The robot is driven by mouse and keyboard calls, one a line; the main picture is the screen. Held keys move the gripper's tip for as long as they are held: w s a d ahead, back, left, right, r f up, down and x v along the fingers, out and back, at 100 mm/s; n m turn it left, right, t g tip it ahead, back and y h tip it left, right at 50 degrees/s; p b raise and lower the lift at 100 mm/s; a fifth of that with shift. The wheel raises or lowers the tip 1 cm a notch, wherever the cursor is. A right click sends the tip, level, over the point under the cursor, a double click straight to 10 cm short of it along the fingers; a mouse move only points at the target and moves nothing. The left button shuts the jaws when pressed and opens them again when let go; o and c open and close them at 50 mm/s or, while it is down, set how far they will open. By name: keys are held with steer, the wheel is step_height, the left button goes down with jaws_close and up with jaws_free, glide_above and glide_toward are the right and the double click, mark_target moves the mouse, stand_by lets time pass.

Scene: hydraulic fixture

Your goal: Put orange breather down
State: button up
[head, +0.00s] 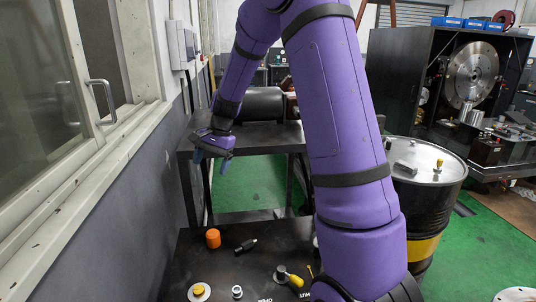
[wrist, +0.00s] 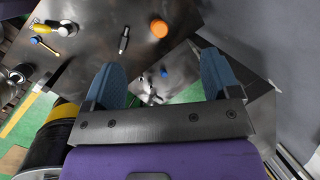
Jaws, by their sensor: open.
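The orange breather (head: 213,238) is a short orange cylinder. It stands upright on the near dark table (head: 205,262), towards its back left corner. In the wrist view the breather (wrist: 159,27) shows as a round orange top, beyond the fingertips and apart from them. My gripper (head: 211,164) is open and empty, raised at the front left of the far table, above and behind the breather. In the wrist view my gripper (wrist: 160,75) shows two blue fingers spread wide, with nothing held between them.
A black-handled part (head: 245,246), a yellow-handled tool (head: 291,277), a ring (head: 237,292) and a yellow-centred disc (head: 199,291) lie on the near table. The far table (head: 262,134) carries a black cylinder (head: 264,104). A drum (head: 428,185) stands right; a wall and window are left.

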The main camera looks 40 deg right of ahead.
steer(key=s+a+r+n+t+h, duration=0.1)
steer(key=s+a+r+n, duration=0.3)
steer(key=s+r, duration=0.6)
steer(key=s+a+r+n+t+h, duration=0.2)
steer(key=s+a+r+n, duration=0.3)
steer(key=s, duration=0.8)
steer(key=s+d+r+n+t, duration=0.1)
steer(key=s+d+n, duration=0.1)
steer(key=s, duration=0.7)
steer(key=shift+s+n+h, duration=0.3)
steer(key=shift+s, duration=0.05)
